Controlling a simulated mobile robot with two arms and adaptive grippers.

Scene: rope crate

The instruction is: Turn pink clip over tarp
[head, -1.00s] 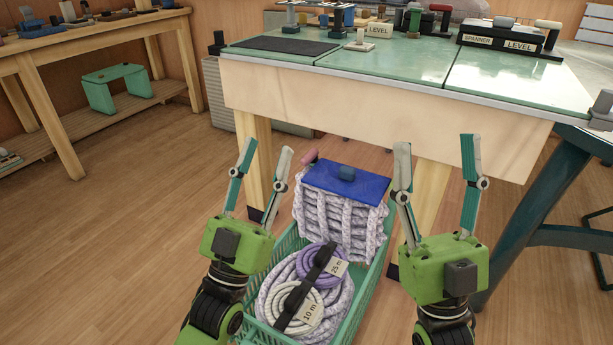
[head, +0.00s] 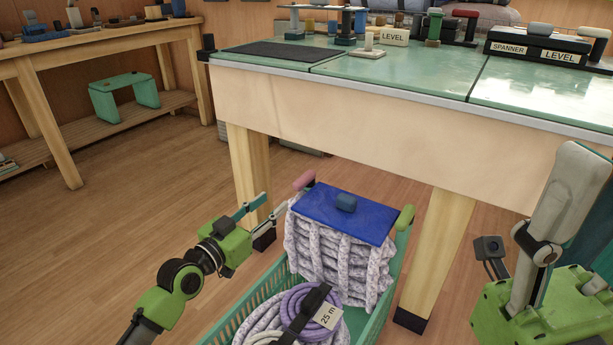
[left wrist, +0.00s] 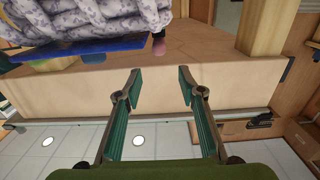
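The pink clip (head: 304,180) stands at the back left corner of the green crate (head: 262,290), beside the blue tarp (head: 352,215). The tarp lies on a stack of pale rope, with a dark blue knob on top. My left gripper (head: 268,208) is open and empty, left of the clip and a little below it, fingers pointing toward it. The left wrist view shows the open fingers (left wrist: 158,85) with the pink clip (left wrist: 158,45) beyond them and the tarp edge (left wrist: 85,48) at upper left. My right gripper is large at the lower right, partly cut off; its fingertips are unclear.
A green clip (head: 405,217) stands at the crate's right side. Purple and white rope coils (head: 305,305) lie in the crate's front. The workbench (head: 330,115) overhangs behind, its legs (head: 437,250) close to the crate. Floor left of the crate is free.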

